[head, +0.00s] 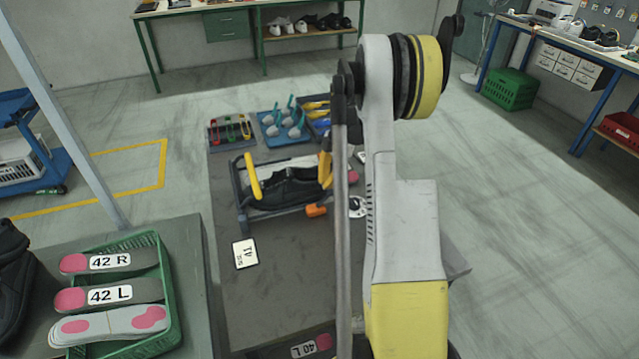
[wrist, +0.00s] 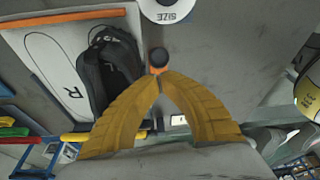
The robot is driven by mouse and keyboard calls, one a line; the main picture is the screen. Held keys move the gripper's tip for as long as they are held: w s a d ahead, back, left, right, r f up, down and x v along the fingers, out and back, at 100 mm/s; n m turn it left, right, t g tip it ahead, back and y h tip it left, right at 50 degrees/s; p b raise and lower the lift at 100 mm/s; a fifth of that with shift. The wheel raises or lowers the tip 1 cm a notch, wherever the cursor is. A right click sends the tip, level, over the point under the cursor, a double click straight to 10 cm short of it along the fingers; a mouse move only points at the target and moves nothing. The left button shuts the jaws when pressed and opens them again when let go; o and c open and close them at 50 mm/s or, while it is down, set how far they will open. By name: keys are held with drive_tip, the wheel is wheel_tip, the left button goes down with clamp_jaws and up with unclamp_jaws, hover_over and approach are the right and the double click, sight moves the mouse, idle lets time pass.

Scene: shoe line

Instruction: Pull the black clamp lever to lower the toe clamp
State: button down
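The fixture (head: 243,207) is a dark frame around a black shoe (head: 285,192) on the middle table, with a yellow bar (head: 253,177) at its left end. In the wrist view the shoe (wrist: 108,72) lies left of my gripper (wrist: 160,76). Its two yellow fingers meet at their tips. A round black knob (wrist: 159,56), apparently the clamp lever's end, is right at the fingertips, with orange beside it. I cannot tell whether they touch it. In the head view my gripper (head: 325,170) is partly hidden by my arm. I cannot make out the toe clamp.
A blue tool tray (head: 270,142) and a tray of coloured tools (head: 231,147) lie behind the fixture. A size card (head: 245,253) lies in front. A green basket (head: 166,275) of insoles stands at the left. A white size disc (wrist: 170,8) is beyond the knob.

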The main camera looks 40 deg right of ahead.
drive_tip(key=shift+s+d+f, duration=0.2)
drive_tip(key=shift+d, duration=0.25)
drive_tip(key=shift+d, duration=0.1)
idle(0.4)
